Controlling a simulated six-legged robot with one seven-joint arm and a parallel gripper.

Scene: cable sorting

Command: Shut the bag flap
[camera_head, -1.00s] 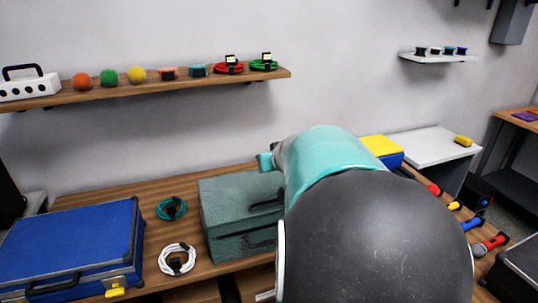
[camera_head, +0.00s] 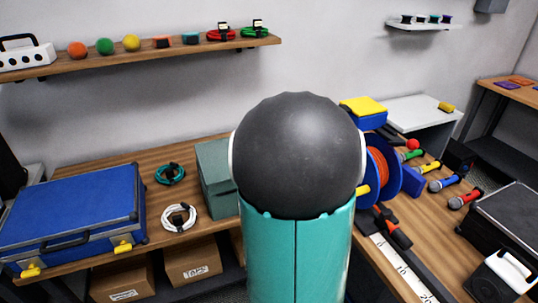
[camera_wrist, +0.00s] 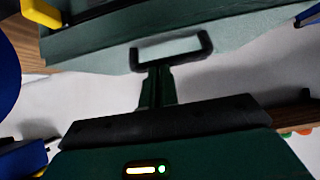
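The bag is a grey-green box-shaped thing (camera_head: 216,175) on the wooden table in the head view. My arm hides its right part. I cannot tell how far its flap stands open. In the wrist view, a grey-green surface (camera_wrist: 250,28) with a dark edge band spans the top; it appears to be the bag. In the head view my arm hides the gripper.
A blue case (camera_head: 72,212) stands left of the bag, with teal (camera_head: 170,174) and white (camera_head: 180,217) cable coils between. A blue reel (camera_head: 390,166), several microphones and a black case (camera_head: 510,217) stand right. A shelf (camera_head: 140,62) runs along the wall.

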